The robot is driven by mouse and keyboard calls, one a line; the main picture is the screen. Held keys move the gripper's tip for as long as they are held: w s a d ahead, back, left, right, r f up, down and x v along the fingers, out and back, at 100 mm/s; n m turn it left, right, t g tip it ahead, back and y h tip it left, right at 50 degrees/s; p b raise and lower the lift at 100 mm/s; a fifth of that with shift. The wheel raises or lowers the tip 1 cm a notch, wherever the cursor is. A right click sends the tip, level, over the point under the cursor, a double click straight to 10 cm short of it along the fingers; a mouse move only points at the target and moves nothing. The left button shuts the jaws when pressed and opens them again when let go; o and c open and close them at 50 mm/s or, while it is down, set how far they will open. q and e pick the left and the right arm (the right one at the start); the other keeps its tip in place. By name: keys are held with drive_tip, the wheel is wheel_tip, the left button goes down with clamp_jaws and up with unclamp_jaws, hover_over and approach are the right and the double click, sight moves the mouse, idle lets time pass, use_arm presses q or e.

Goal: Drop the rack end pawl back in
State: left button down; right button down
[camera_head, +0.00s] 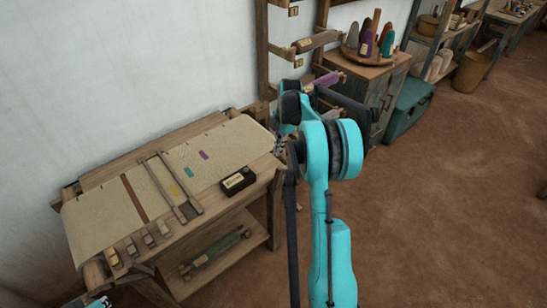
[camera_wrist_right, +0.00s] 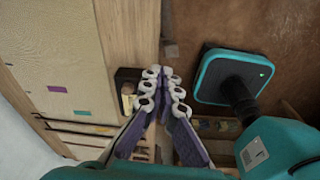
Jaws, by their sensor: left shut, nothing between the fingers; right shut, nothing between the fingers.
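The wall rack (camera_head: 318,40) stands at the top middle of the head view, with wooden uprights and shuttle-like pieces across it. I cannot make out its end pawl; it is too small or hidden behind my right arm. My right gripper (camera_wrist_right: 165,76) is shut and empty in the right wrist view, with its fingertips together near the loom bench's right edge. In the head view its white and dark finger parts (camera_head: 280,146) show partly behind my teal arm. My left gripper (camera_head: 97,302) barely shows at the bottom left edge, shut and mostly cut off.
The loom bench (camera_head: 95,215) carries pale cloth, a wooden frame and a small black box (camera_head: 238,180), which also shows in the right wrist view (camera_wrist_right: 127,78). A cabinet (camera_head: 372,82) with cones and a teal chest (camera_head: 408,108) stand behind.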

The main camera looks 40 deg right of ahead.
drive_tip(key=shift+d+r, duration=0.6)
drive_tip(key=shift+r, duration=0.25)
drive_tip(key=shift+a, duration=0.1)
drive_tip(key=s+a+r+m+t+h+b, duration=0.1)
drive_tip(key=s+a+r+m, duration=0.35)
drive_tip(key=a, duration=0.45)
drive_tip(key=s+a+r+m+t+h+b, duration=0.15)
drive_tip(key=s+a+r+m, duration=0.3)
drive_tip(key=a, duration=0.45)
drive_tip(key=s+a+f+m+t+y, duration=0.1)
drive_tip(key=s+a+f+m+t, duration=0.3)
drive_tip(key=s+a+m, duration=0.4)
drive_tip(key=s+a+f, duration=0.1)
drive_tip(key=s+a, duration=0.3)
drive_tip(key=s, duration=0.2)
drive_tip(key=shift+f+b, duration=0.15)
drive_tip(key=shift+b, duration=0.2)
